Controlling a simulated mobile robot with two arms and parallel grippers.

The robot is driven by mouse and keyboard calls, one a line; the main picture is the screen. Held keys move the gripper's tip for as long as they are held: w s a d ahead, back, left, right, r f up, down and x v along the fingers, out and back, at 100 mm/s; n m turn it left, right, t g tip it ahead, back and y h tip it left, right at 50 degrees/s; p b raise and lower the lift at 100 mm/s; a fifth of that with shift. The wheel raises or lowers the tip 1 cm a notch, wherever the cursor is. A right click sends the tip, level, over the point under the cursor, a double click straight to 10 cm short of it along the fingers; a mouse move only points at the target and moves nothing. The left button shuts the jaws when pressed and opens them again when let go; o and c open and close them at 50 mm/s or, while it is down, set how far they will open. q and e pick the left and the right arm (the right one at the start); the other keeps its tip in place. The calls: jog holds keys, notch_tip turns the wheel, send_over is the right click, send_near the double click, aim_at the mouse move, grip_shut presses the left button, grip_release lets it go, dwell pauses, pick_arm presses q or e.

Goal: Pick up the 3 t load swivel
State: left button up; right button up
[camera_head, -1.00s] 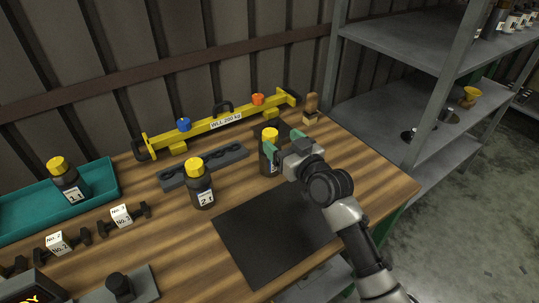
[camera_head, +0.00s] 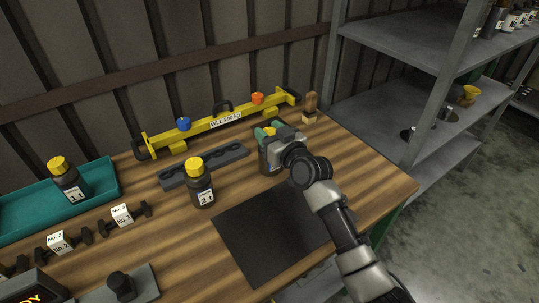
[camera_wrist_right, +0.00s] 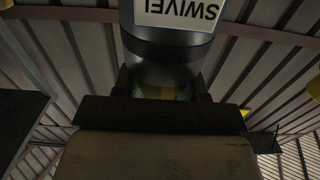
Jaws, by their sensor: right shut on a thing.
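The load swivel in my right gripper is a dark bottle-shaped body (camera_head: 266,163) with a yellow top, near the back right of the table. My right gripper (camera_head: 266,132) is shut on its upper part, green fingertips by the yellow top. The arm hides part of it, and I cannot tell whether its base touches the table. In the right wrist view the dark body (camera_wrist_right: 170,50) shows an upside-down label reading SWIVEL; its load number is not visible. Similar swivels labelled 2 t (camera_head: 200,186) and 1 t (camera_head: 68,184) stand apart to the left. My left gripper is not in view.
A dark grey holder with recesses (camera_head: 205,167) lies left of the held swivel. A yellow lifting beam (camera_head: 215,124) lies behind it. A black mat (camera_head: 265,235) is in front. A teal tray (camera_head: 105,178) holds the 1 t swivel. Metal shelves (camera_head: 400,110) stand at right.

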grip_shut()
jog(key=shift+r, duration=0.15)
jog(key=shift+r, duration=0.1)
